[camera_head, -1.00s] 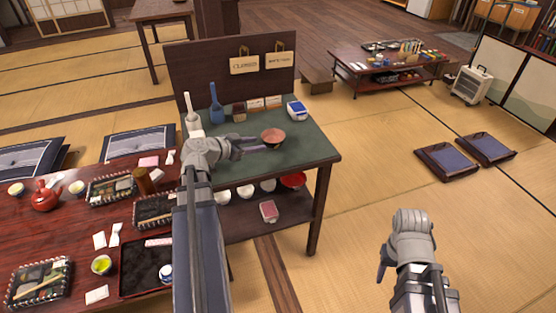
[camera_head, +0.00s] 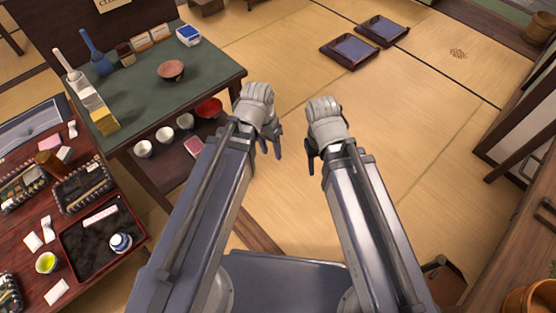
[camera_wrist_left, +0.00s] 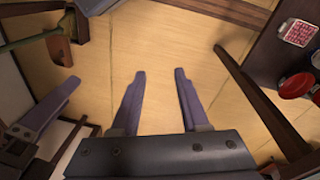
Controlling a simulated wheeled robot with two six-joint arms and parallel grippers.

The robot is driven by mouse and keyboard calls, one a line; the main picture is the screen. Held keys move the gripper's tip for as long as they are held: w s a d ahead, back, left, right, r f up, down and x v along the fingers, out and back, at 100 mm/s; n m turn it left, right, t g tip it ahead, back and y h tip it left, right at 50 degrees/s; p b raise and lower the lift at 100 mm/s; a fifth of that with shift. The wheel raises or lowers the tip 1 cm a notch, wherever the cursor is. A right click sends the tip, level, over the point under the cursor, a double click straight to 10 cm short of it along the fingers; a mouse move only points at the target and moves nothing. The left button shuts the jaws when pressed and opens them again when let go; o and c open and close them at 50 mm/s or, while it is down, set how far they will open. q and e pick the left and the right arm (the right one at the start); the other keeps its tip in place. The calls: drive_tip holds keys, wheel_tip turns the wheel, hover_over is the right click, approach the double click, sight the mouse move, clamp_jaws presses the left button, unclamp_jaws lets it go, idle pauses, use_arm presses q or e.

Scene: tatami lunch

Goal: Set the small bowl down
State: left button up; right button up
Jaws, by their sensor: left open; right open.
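The small bowl (camera_head: 171,71), reddish brown with a darker inside, stands upright on the green top of the side table (camera_head: 202,92). My left gripper (camera_head: 270,146) is to the right of that table, apart from the bowl. In the left wrist view its two fingers (camera_wrist_left: 158,95) are spread with only floor matting between them. My right gripper (camera_head: 313,158) is beside it over the tatami, open and empty. The bowl is not in the left wrist view.
White bowls (camera_head: 164,136) and a red bowl (camera_head: 208,108) are on the table's lower shelf. Utensils in holders and a yellow block (camera_head: 104,122) stand on the top. A red lunch table (camera_head: 104,272) is at left. Open tatami (camera_head: 390,130) lies ahead, with floor cushions (camera_head: 350,50).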

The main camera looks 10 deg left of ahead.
use_arm(q)
drive_tip(key=s+d+y, duration=0.1)
drive_tip(key=s, duration=0.1)
drive_tip(key=s+d+y, duration=0.1)
drive_tip(key=shift+s+d+n+g+y, duration=0.3)
drive_tip(key=shift+s+n+y, duration=0.05)
drive_tip(key=shift+n+y, duration=0.05)
